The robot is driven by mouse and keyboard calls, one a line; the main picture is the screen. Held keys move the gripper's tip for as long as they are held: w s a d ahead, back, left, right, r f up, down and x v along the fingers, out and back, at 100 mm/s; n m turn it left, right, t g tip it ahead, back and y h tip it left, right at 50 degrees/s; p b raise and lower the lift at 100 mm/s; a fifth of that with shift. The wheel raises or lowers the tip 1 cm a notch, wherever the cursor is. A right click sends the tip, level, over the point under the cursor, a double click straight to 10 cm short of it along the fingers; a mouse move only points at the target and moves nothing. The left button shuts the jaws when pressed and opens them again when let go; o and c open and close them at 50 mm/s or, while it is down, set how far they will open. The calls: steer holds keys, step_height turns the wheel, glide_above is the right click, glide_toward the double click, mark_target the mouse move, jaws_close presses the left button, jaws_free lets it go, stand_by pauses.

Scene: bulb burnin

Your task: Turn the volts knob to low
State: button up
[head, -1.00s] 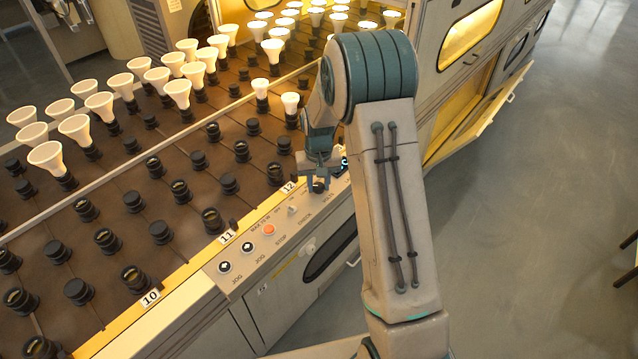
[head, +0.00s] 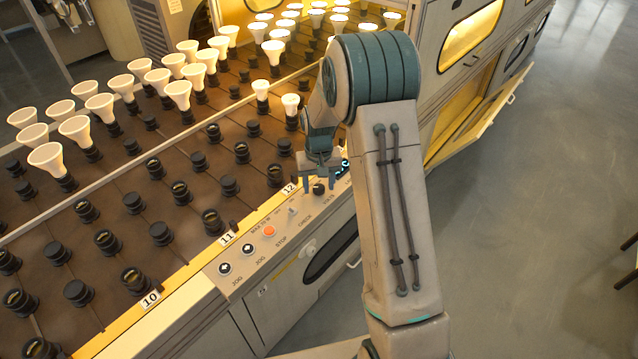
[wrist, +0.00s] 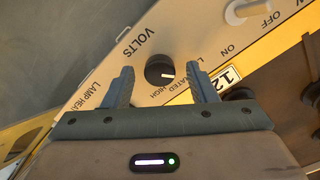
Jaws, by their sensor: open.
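The volts knob (head: 319,188) is a small round black knob on the console's sloped control panel, just below my gripper in the head view. In the wrist view the knob (wrist: 159,70) shows between my fingers, near the printed words VOLTS and HIGH. Its white pointer line points to the right in that picture. My gripper (head: 320,172) is open and empty, pointing down over the panel. In the wrist view its two fingers (wrist: 162,75) stand apart on either side of the knob, with gaps, and appear not to touch it.
A blue-lit display (head: 342,168) is right beside my gripper. Rows of black sockets and white bulbs (head: 178,92) fill the bed behind.

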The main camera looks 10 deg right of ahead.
mark_target(318, 187)
step_height(318, 187, up, 14)
steer(key=shift+f, duration=0.25)
stand_by(0.4)
steer(key=s+r+t+p, duration=0.1)
steer(key=s+r+p, duration=0.3)
steer(key=s+r, duration=0.75)
steer(key=s+t+p, duration=0.1)
steer(key=s+p, duration=0.1)
steer(key=s, duration=1.4)
steer(key=shift+r+t, duration=0.4)
